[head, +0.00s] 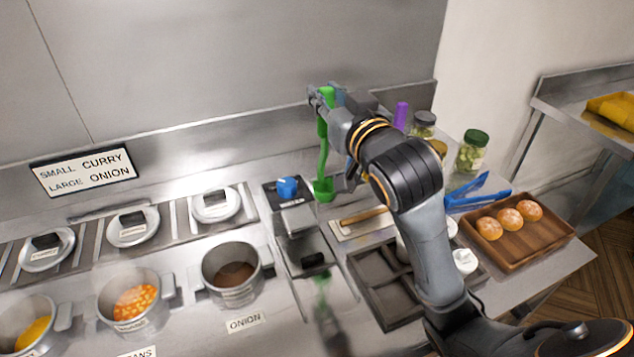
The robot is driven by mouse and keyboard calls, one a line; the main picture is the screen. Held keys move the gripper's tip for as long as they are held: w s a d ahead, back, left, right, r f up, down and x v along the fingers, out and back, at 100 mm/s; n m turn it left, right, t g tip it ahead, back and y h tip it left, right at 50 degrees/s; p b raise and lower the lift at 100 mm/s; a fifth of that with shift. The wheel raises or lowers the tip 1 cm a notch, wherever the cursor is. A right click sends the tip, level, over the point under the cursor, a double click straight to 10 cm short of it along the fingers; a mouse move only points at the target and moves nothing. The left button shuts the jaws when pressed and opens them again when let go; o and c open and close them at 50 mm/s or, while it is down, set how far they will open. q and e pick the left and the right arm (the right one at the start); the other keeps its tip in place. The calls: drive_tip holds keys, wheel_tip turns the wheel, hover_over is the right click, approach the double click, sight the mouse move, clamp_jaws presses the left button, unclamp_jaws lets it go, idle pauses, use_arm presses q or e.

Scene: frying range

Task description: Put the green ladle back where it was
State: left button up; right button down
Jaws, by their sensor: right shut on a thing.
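The green ladle (324,188) hangs upright with its bowl at the bottom, in the middle of the head view. My right gripper (326,99) is shut on the upper part of its handle. The bowl appears above the back of the counter, beside the device with the blue knob (287,187); I cannot tell whether it touches anything. A blurred green patch on the shiny counter lower down looks like its reflection. My left gripper is out of view.
Several pots, one of them the brown-filled pot (231,292), stand at the left. A dark divided tray (372,315) lies front centre. A wooden tray (515,248) of buns, blue tongs (478,195) and jars (472,151) are at the right. A wall rises behind.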

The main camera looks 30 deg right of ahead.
drive_tip(key=shift+w+d+f, duration=0.2)
drive_tip(key=shift+w+d, duration=0.15)
drive_tip(key=shift+w, duration=0.2)
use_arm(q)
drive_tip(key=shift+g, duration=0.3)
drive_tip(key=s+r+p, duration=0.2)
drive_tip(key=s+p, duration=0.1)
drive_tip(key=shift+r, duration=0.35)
use_arm(e)
drive_tip(key=w+d+f, duration=0.6)
drive_tip(key=w+f, duration=0.5)
drive_tip(key=f, duration=0.1)
drive_tip(key=shift+f, duration=0.15)
